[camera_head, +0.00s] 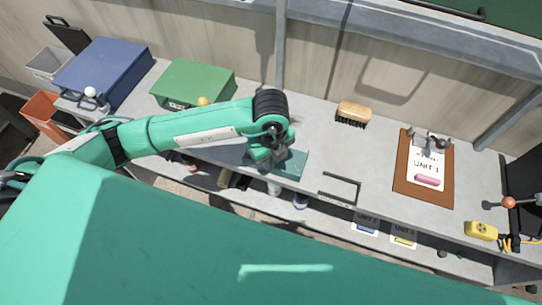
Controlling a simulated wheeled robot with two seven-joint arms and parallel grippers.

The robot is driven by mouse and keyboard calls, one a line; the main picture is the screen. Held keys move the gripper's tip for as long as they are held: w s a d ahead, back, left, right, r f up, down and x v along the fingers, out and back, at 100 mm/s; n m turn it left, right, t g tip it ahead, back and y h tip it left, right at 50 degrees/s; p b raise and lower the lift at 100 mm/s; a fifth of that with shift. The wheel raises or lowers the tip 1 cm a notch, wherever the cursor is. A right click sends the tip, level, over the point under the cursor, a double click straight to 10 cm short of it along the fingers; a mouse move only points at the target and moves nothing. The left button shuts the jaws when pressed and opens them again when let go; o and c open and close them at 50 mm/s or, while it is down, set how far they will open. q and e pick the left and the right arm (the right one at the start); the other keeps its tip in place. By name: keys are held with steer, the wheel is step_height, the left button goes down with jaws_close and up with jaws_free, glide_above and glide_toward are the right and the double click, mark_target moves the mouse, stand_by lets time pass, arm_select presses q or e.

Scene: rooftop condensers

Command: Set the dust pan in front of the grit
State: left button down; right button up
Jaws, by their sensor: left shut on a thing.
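The dust pan (292,165) is a flat teal pan at the front middle of the grey bench. My left gripper (270,150) reaches over it from the left and is shut on it; the gripper hides the gripped part. I cannot tell whether the pan touches the bench top. I cannot make out the grit clearly; my left arm's wrist covers part of the bench behind the pan. My right gripper is not in view.
A wooden brush (354,110) lies right of my wrist. A brown clipboard (408,187), a yellow meter (481,230) and a dark handle (340,190) are further right. Green (195,80) and blue (103,70) cases stand left. Bench between brush and clipboard is clear.

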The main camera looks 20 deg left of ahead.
arm_select(q)
steer(key=shift+f, duration=0.2)
steer(key=c, duration=1.3)
jaws_free()
steer(key=shift+r, duration=0.1)
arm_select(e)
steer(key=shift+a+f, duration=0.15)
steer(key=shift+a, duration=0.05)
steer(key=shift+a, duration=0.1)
arm_select(q)
steer(key=shift+r, duration=0.25)
step_height(320, 180, up, 11)
steer(key=shift+f+b, duration=0.15)
steer(key=shift+b, duration=0.7)
steer(key=shift+r, duration=0.55)
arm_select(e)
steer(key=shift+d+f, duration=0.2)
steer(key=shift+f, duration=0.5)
